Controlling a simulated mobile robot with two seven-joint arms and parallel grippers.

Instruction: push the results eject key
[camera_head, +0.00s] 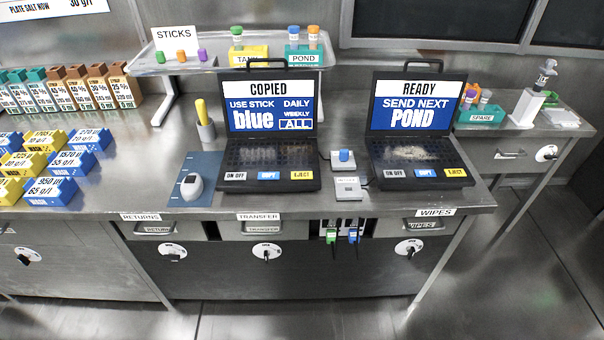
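Two open black laptop-like units stand on the steel bench. The left unit's screen (268,105) reads COPIED, USE STICK blue, with DAILY, WEEKLY and a boxed ALL. Its front edge has a grey ON OFF key, a blue key and a yellow EJECT key (301,175). The right unit's screen (415,105) reads READY, SEND NEXT POND. It has a similar row of keys with a yellow EJECT key (456,174). No label visible here says which unit is for results. Neither of my grippers is in view.
A small grey box (348,190) and a blue-topped piece (343,157) sit between the units. A grey mouse (193,185) lies on a blue mat (204,165) at left. A yellow-handled tool (202,113) stands behind. Drawers and a green and a blue stick are below.

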